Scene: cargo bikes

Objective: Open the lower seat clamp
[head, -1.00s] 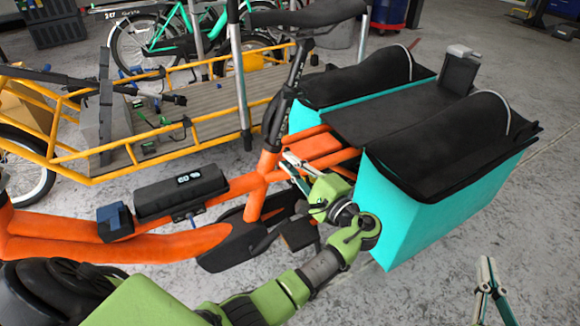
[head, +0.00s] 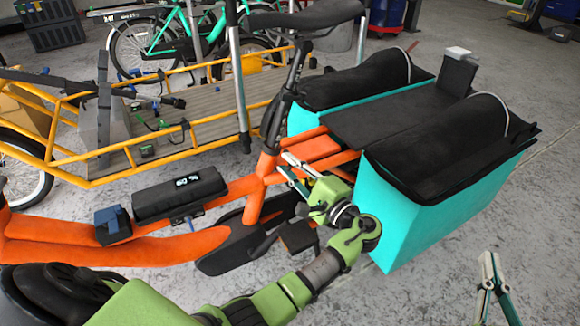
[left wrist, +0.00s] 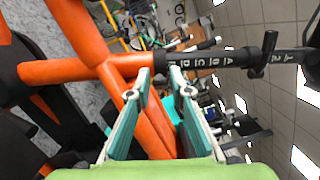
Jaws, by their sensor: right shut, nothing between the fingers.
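The orange cargo bike's seat tube (head: 256,194) holds a black seat post (head: 292,68) with the saddle (head: 308,13) on top. In the left wrist view, the post carries white letters, a black collar (left wrist: 160,62) where it meets the orange frame, and a black lever-like part (left wrist: 268,45) farther up. I cannot tell whether the lower clamp's lever is open. My left gripper (head: 284,164) is beside the seat tube, just below the collar; its fingers (left wrist: 166,84) are apart with nothing between them. My right gripper (head: 490,256) is shut and empty at the lower right, far from the clamp.
Teal panniers (head: 395,215) with black covers flank the black rear rack (head: 375,120), close to my left gripper. A black battery (head: 180,194) sits on the orange frame. A yellow cargo bike (head: 200,130) stands behind. Bare floor (head: 430,290) lies at lower right.

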